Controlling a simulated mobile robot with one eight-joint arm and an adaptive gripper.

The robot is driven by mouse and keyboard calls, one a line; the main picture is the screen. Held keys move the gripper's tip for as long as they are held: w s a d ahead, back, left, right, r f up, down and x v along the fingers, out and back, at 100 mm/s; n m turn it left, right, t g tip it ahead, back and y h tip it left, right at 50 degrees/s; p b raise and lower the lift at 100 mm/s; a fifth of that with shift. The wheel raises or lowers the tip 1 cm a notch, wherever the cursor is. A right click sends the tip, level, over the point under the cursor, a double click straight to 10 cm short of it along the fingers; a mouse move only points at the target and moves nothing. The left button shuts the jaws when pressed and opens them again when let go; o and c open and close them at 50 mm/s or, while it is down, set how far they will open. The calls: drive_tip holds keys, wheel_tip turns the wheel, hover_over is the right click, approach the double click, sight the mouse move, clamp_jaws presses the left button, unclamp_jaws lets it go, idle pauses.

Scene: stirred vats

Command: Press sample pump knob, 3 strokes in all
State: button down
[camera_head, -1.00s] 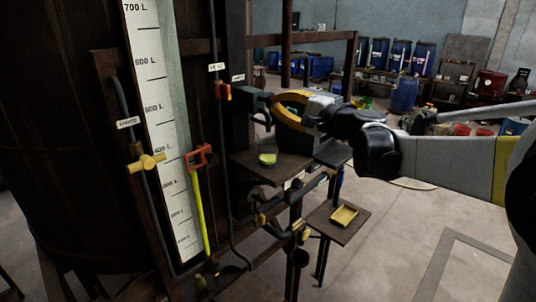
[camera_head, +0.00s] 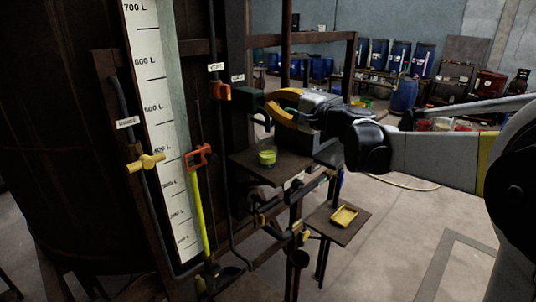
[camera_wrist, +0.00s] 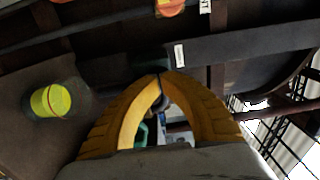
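The sample pump (camera_head: 248,101) is a dark green block on the post right of the vat, with a dark curved spout below it. Its knob cannot be made out clearly. My gripper (camera_head: 268,103) has its yellow fingers up against the pump's right side. In the wrist view my gripper (camera_wrist: 159,75) has its fingertips together in front of the dark green pump body (camera_wrist: 150,66), with nothing clearly held. A yellow-green cup (camera_head: 267,157) stands on the dark shelf below the spout; it also shows in the wrist view (camera_wrist: 50,100).
A gauge board (camera_head: 165,120) and an orange-red handle (camera_head: 198,157) are on the left. A yellow tray (camera_head: 344,216) sits on a low stand. Pipes and valves (camera_head: 275,210) crowd below the shelf.

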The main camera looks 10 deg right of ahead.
drive_tip(key=shift+v, duration=1.65)
drive_tip(key=x, duration=0.3)
drive_tip(key=shift+w+a+b, duration=0.2)
drive_tip(key=shift+w+b, duration=0.05)
drive_tip(key=shift+b, duration=0.05)
drive_tip(key=shift+s+d, duration=0.1)
drive_tip(key=shift+v, duration=1.65)
drive_tip(key=v, duration=0.6)
